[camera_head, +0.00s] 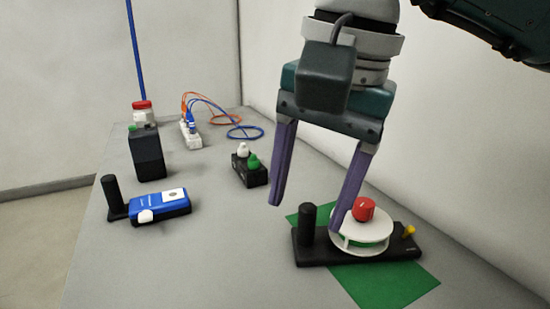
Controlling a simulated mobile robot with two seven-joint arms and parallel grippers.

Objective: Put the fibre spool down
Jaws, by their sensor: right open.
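The fibre spool (372,230), white and round with a red knob (362,208) on top, sits upright on a black base (400,250). The base has a black post on its left and a yellow knob on its right. It lies across a green mat (385,287). My right gripper (306,217) is open, with two purple fingers pointing down. Its right finger overlaps the spool's left side in the view; I cannot tell whether they touch. Its left finger is clear of the spool. My left gripper is not in view.
A blue device (160,206) with a black post stands at the left. Behind are a black bottle (147,153), a red-lidded jar (143,113), a white block with cables (190,134) and a black holder with white and green caps (250,171). The bench's front middle is clear.

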